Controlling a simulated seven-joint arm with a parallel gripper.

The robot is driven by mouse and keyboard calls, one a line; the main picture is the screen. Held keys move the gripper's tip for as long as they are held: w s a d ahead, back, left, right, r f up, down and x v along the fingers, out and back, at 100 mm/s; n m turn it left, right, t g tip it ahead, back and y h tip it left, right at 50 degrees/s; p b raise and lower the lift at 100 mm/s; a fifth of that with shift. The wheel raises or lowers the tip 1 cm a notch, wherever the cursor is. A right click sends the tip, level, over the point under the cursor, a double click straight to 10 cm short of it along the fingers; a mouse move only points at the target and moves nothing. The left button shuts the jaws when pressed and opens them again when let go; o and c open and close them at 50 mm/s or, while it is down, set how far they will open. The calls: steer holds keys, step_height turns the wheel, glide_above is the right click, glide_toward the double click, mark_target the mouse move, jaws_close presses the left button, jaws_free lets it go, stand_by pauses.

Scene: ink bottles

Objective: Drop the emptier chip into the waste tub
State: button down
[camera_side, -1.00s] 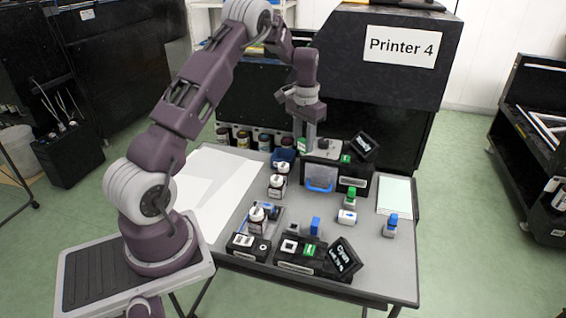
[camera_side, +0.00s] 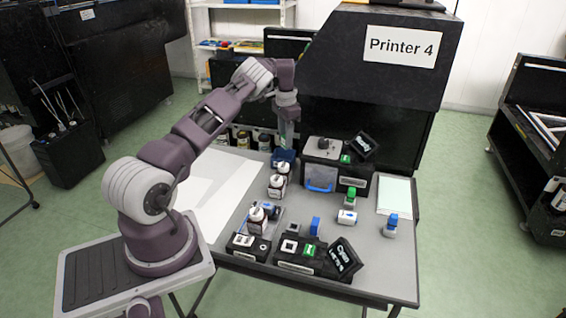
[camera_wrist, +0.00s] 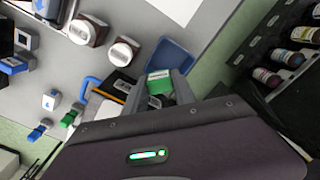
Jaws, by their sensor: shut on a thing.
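My gripper (camera_side: 287,146) is shut on a green and white chip (camera_wrist: 158,82), which shows between its fingers in the wrist view. In the side view the gripper points down just above the blue tub (camera_side: 283,163); I cannot make out the held chip there. The tub (camera_wrist: 175,57) shows partly behind the fingers and chip in the wrist view. A green chip (camera_side: 346,159) sits by the tilted black sign at the back. Another green chip (camera_side: 309,250) sits in the black front holder. I cannot read ink levels on any chip.
White-capped bottles (camera_side: 277,186) stand just in front of the tub. A black station with a clear blue-handled box (camera_side: 320,184) is to its right. Several ink bottles (camera_side: 264,142) line the back. White paper (camera_side: 205,185) lies at left.

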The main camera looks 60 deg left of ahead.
steer(key=shift+f, duration=0.15)
steer(key=c, duration=0.9)
jaws_free()
steer(key=shift+c, duration=0.2)
step_height(320, 180, up, 7)
steer(key=shift+r, duration=0.1)
